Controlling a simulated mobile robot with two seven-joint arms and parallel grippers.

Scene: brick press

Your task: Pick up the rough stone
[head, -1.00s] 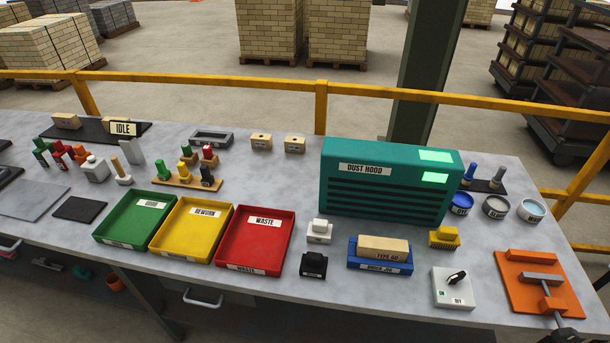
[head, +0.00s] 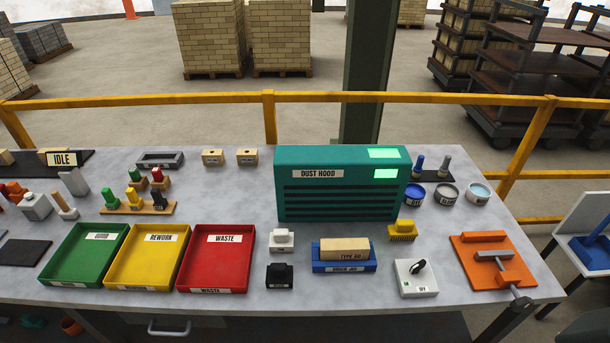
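Two small handled blocks stand on the bench between the red tray and the blue brick jig: a white one (head: 282,240) behind and a black one (head: 279,276) in front. Each has a small label that I cannot read, so I cannot tell for sure which is the rough stone. Both sit upright and apart from each other. Neither of my grippers shows in the head view.
The red waste tray (head: 246,262) is left of the blocks. A blue jig (head: 343,267) holding a tan brick (head: 344,249) is right. The teal dust hood (head: 340,207) stands behind. An orange clamp plate (head: 468,266) is far right.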

